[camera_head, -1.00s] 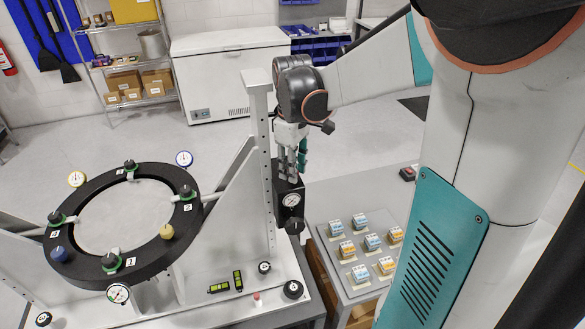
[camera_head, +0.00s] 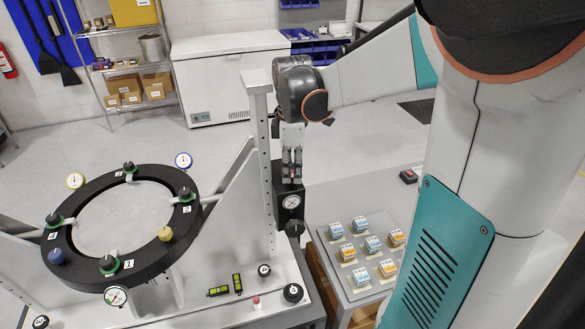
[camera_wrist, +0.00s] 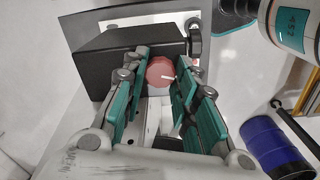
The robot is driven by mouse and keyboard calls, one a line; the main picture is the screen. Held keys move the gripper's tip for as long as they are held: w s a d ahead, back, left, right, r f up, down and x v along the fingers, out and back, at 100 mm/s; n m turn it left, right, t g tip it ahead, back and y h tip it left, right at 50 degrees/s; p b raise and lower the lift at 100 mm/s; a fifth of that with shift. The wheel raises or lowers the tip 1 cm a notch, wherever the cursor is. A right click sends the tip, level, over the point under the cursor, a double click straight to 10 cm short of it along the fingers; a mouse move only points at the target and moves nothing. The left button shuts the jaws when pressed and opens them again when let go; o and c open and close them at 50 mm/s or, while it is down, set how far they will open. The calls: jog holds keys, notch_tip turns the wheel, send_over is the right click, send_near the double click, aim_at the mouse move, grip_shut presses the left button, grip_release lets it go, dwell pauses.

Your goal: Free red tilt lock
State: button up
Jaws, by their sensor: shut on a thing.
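The red knob with a white mark (camera_wrist: 160,72), which I take for the tilt lock, sits between my teal finger pads in the wrist view, beside a black box (camera_wrist: 118,56). My gripper (camera_wrist: 157,85) is shut on the knob. In the head view my gripper (camera_head: 291,180) points down above the black gauge box (camera_head: 283,211) on the right upright of the fixture. Only a trace of red shows between the fingers there. The black mirror ring (camera_head: 85,273) with several numbered clamps is at left.
A tall grey upright (camera_head: 264,170) stands just left of my gripper. A panel of blue and orange blocks (camera_head: 355,285) is at lower right. Green levels (camera_head: 218,291) and a small red-topped piece (camera_head: 256,302) are on the base plate. A white freezer (camera_head: 225,85) stands behind.

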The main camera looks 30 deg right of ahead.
jog(key=o, duration=1.1)
jog(key=shift+m, duration=0.3)
